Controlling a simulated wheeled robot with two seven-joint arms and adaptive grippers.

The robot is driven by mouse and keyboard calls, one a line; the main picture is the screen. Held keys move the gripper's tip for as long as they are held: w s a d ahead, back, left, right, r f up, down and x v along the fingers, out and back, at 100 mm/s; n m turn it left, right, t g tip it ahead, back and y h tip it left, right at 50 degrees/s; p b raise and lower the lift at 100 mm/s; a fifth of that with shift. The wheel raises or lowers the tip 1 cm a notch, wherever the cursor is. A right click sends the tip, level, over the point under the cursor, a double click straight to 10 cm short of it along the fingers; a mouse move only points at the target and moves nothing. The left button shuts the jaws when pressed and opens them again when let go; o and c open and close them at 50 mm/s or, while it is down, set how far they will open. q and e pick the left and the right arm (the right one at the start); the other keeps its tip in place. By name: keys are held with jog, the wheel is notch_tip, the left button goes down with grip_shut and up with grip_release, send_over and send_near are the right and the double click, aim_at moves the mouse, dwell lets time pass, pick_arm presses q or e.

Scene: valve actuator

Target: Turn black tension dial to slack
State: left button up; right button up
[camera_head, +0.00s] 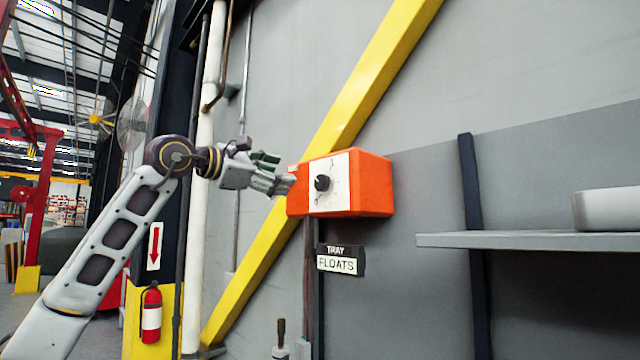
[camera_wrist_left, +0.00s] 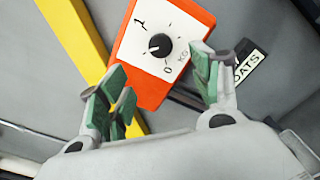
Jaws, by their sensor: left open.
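The black dial (camera_head: 322,183) sits on the white face plate (camera_head: 341,182) of an orange box (camera_head: 372,184) on the grey wall. In the left wrist view the dial (camera_wrist_left: 159,45) shows a white pointer mark, and the plate (camera_wrist_left: 148,22) bears "0", "KG" and other marks. My left gripper (camera_head: 283,182) is just left of the box in the head view. In the left wrist view its green-padded fingers (camera_wrist_left: 165,90) are spread apart with nothing between them, and the dial lies beyond their tips, apart from them. My right gripper is not in view.
A sign reading "TRAY FLOATS" (camera_head: 338,260) hangs below the box. A grey shelf (camera_head: 530,241) holding a pale container (camera_head: 608,209) juts out at the right. A yellow diagonal beam (camera_head: 350,100) runs behind the box. A white pipe (camera_head: 202,200) stands left.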

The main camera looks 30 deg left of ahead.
aim_at(319, 182)
pick_arm(q)
jog(key=p+x, duration=0.3)
jog(key=x, duration=0.9)
jog(key=shift+r, duration=0.1)
jog(key=shift+p+x, duration=0.4)
jog(key=shift+x, duration=0.55)
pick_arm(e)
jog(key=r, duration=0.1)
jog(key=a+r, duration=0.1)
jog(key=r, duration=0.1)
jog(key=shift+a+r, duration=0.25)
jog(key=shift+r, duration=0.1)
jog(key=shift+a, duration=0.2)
pick_arm(q)
jog(key=c, duration=1)
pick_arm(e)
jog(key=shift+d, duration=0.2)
pick_arm(q)
jog(key=shift+c, duration=0.2)
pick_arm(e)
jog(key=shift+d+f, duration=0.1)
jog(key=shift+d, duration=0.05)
